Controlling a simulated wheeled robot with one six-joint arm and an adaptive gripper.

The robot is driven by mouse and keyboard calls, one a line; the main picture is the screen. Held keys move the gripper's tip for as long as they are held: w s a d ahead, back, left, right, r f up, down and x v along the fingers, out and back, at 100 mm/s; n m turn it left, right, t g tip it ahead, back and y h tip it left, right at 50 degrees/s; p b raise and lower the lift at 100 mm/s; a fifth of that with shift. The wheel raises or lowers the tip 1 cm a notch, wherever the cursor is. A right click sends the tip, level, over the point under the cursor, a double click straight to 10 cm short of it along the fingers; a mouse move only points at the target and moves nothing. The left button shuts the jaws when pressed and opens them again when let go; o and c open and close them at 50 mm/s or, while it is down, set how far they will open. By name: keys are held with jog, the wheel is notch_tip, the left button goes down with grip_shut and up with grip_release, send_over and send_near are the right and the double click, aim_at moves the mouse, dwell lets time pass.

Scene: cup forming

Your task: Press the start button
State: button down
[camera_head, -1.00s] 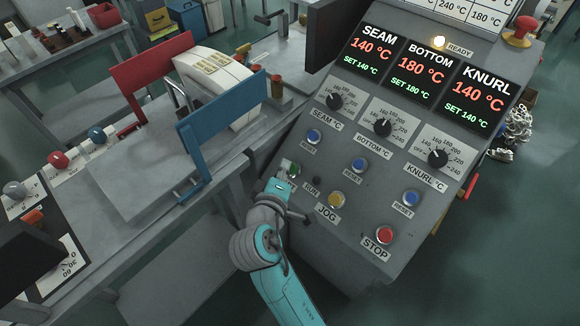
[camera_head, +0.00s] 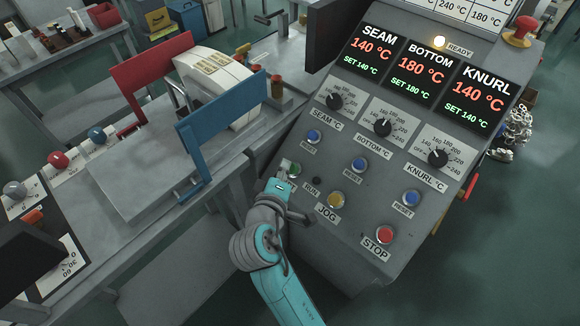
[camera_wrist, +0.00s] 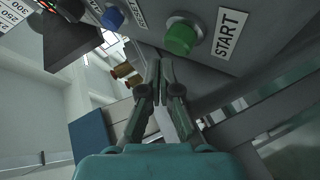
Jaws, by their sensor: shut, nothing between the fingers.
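The green start button (camera_wrist: 182,36) sits in a metal ring on the grey panel, beside a white START label (camera_wrist: 228,33) in the wrist view. In the head view the green button (camera_head: 294,169) is partly hidden by my gripper (camera_head: 288,172), at the panel's lower left edge. In the wrist view my gripper (camera_wrist: 160,66) is shut and empty, its fingertips just below and left of the button. I cannot tell whether they touch it.
The displays read SEAM 140, BOTTOM 180 and KNURL 140, with the ready lamp (camera_head: 439,42) lit. A workbench (camera_head: 130,189) stands left of my arm.

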jog(key=shift+w+d+f, duration=0.15)
jog(key=shift+f, duration=0.15)
jog(key=shift+w+d+f, duration=0.2)
jog(key=shift+w+f, duration=0.05)
jog(key=shift+f, duration=0.2)
dwell(1.0)
jog(key=shift+r, duration=0.1)
dwell(0.3)
jog(key=shift+s+a+r, duration=0.35)
jog(key=shift+s+r, duration=0.05)
jog(key=shift+r, duration=0.3)
jog(key=shift+s+a+r, duration=0.3)
jog(key=shift+s+r, duration=0.1)
jog(key=shift+r, duration=0.25)
jog(key=shift+s+a+r, duration=0.3)
jog(key=shift+s+r, duration=0.1)
jog(key=shift+r, duration=0.3)
jog(key=shift+s+a+r, duration=0.3)
jog(key=shift+s+r, duration=0.1)
jog(key=shift+r, duration=0.25)
